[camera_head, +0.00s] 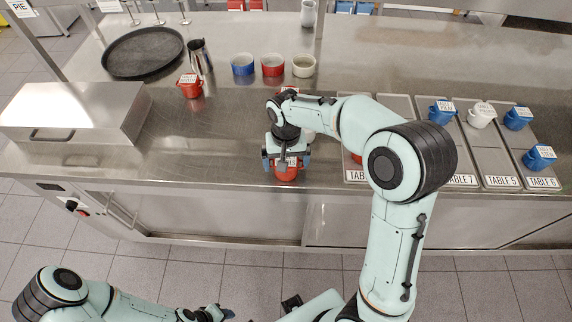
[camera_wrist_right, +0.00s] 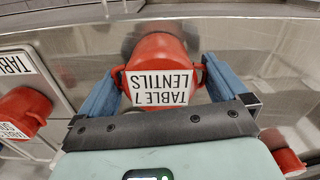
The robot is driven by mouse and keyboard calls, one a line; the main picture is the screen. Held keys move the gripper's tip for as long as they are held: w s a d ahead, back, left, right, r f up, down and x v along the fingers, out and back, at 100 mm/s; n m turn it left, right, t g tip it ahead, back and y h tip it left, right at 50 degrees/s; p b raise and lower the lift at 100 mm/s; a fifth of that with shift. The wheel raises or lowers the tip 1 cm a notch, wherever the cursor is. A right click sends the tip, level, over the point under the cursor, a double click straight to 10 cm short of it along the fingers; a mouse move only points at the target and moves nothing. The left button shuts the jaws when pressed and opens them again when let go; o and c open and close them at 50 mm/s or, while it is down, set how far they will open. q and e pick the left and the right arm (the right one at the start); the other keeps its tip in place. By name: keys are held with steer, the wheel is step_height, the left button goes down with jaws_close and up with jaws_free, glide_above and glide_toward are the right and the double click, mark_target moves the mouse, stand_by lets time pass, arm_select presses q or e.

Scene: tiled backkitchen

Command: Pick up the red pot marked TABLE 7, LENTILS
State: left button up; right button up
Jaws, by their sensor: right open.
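The red pot marked TABLE 7, LENTILS (camera_wrist_right: 157,50) stands on the steel counter, its label upside down in the right wrist view. In the head view this red pot (camera_head: 288,174) is near the counter's front edge, partly covered by my right gripper (camera_head: 287,161). My right gripper is open, with one blue finger on each side of the pot, by its side handles; I cannot tell whether they touch. In the right wrist view the gripper (camera_wrist_right: 162,82) has the pot between its fingers. My left gripper (camera_head: 207,314) is low at the bottom edge, away from the counter; its jaws are unclear.
Another red pot (camera_head: 189,86) stands left, near a steel jug (camera_head: 200,57) and a round black tray (camera_head: 143,52). Bowls line the back. Labelled trays with blue and white pots (camera_head: 481,113) are at right. A steel box (camera_head: 72,115) stands at left.

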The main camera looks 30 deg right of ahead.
steer(key=shift+f, duration=0.75)
steer(key=c, duration=1.2)
steer(key=shift+r, duration=0.1)
